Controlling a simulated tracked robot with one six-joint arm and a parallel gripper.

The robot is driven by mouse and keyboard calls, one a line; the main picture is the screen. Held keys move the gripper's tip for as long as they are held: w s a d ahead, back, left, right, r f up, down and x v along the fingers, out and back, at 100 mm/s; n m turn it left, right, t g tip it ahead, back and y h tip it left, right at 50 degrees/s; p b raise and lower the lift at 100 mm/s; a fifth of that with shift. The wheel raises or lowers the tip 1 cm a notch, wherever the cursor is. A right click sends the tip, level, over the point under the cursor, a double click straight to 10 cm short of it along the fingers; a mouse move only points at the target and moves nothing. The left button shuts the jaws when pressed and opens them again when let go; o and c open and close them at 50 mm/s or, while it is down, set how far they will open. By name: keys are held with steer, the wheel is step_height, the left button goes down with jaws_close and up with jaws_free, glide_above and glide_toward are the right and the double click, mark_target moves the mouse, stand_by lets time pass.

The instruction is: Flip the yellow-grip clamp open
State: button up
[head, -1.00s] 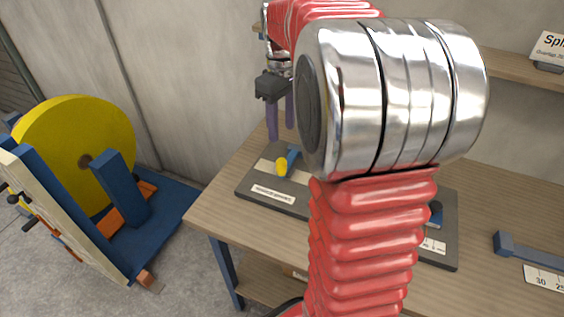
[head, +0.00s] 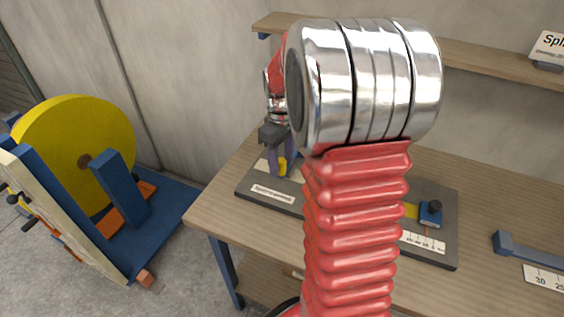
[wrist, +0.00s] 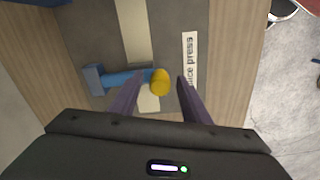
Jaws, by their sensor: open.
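The clamp has a yellow grip (wrist: 160,82) on the end of a blue lever (wrist: 122,79) that lies down across the dark splice press plate (wrist: 172,30). In the wrist view the yellow grip lies between the two purple fingers of my open gripper (wrist: 154,80), and I cannot tell whether either finger touches it. In the head view my gripper (head: 280,170) is low over the left end of the plate. The yellow grip (head: 283,166) shows there beside a finger, and the arm hides most of the plate's middle.
A blue block with a black knob (head: 431,213) stands on the plate's right end. Another blue piece (head: 520,248) lies farther right on the wooden table (head: 477,190). A large yellow disc (head: 75,150) stands on a blue frame left of the table. A shelf (head: 480,60) runs along the wall.

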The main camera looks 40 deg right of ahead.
steer(key=shift+f, duration=0.3)
steer(key=shift+c, duration=0.5)
jaws_close()
